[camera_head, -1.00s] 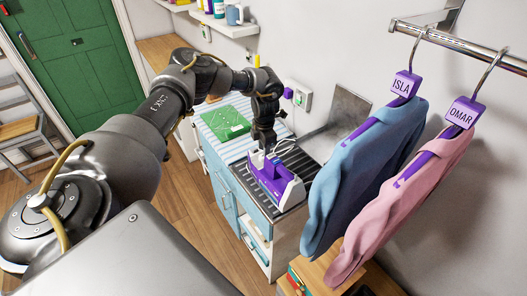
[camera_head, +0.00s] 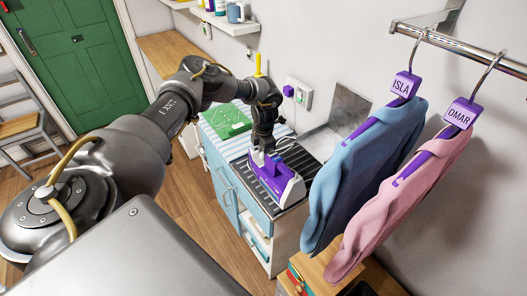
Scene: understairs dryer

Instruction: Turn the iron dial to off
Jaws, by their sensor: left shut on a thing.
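The purple and white iron (camera_head: 275,179) stands on the dark ribbed rest on top of the blue cabinet. My left gripper (camera_head: 260,158) points down at the iron's far end and is shut on a small part there. That part is most likely the iron dial, but the fingers hide it and I cannot read its setting. My right gripper is not in view.
A green board (camera_head: 227,121) lies on the striped cover behind the iron. A wall socket (camera_head: 304,96) with a purple plug is behind. Blue (camera_head: 360,165) and pink (camera_head: 415,200) garments hang close on the right.

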